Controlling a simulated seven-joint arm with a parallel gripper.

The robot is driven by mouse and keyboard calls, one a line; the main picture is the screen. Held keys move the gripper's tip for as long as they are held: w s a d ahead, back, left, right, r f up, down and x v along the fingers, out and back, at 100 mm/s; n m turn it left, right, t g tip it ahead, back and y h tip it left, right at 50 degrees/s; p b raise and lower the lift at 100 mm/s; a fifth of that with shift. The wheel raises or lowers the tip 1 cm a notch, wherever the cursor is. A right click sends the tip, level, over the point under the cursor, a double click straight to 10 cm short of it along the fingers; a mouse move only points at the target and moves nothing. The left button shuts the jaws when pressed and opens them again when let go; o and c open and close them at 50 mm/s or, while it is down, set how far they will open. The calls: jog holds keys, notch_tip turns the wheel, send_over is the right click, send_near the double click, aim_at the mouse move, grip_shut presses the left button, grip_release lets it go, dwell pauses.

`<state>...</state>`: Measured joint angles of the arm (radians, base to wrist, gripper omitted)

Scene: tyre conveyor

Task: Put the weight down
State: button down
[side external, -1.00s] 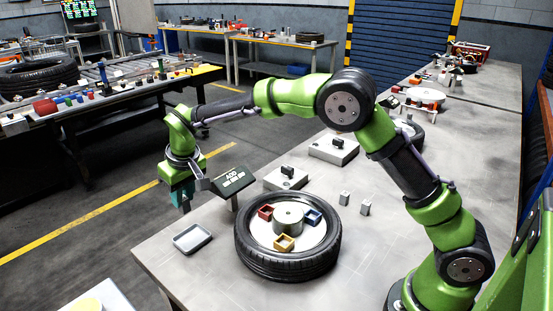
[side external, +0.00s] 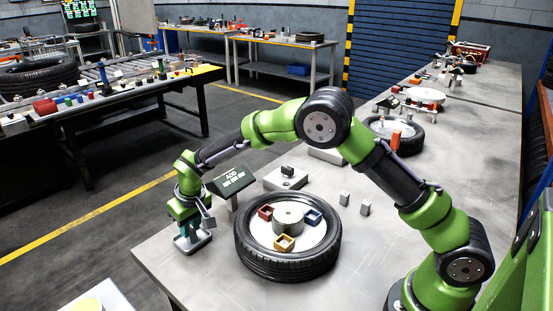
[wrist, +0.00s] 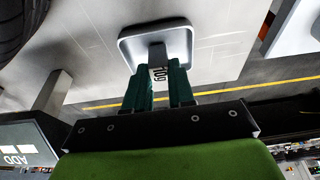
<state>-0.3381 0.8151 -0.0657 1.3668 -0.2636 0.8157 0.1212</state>
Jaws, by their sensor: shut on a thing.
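My gripper (side external: 190,226) is low over a small grey tray (side external: 202,245) at the table's left front corner. In the wrist view, my gripper (wrist: 159,80) is shut on a small grey weight (wrist: 157,56) with a dark marking that looks like "10g". The weight is in front of the pale-rimmed tray (wrist: 183,27), overlapping its inside. I cannot tell whether it touches the tray's floor. In the side view the fingers hide the weight.
A sign reading "ADD" (side external: 230,179) stands close behind my gripper. A tyre (side external: 262,263) with red, blue and yellow boxes inside lies to the right. Two small grey weights (side external: 344,198) (side external: 365,208) stand beyond it. The table's left edge is close to the tray.

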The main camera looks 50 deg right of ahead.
jog(key=shift+f, duration=0.15)
jog(key=c, duration=1)
grip_release()
jog(key=shift+o, duration=0.2)
jog(key=v, duration=1.2)
jog(key=s+d+r+m+t+y, duration=0.1)
jog(key=s+d+r+m, duration=0.1)
jog(key=s+d+r, duration=0.7)
jog(key=s+d+r+m+t+y, duration=0.1)
jog(key=s+d+m+t, duration=0.1)
jog(key=s, duration=1.6)
jog(key=shift+s+d+t, duration=0.35)
jog(key=shift+s+t, duration=0.05)
jog(key=shift+t, duration=0.1)
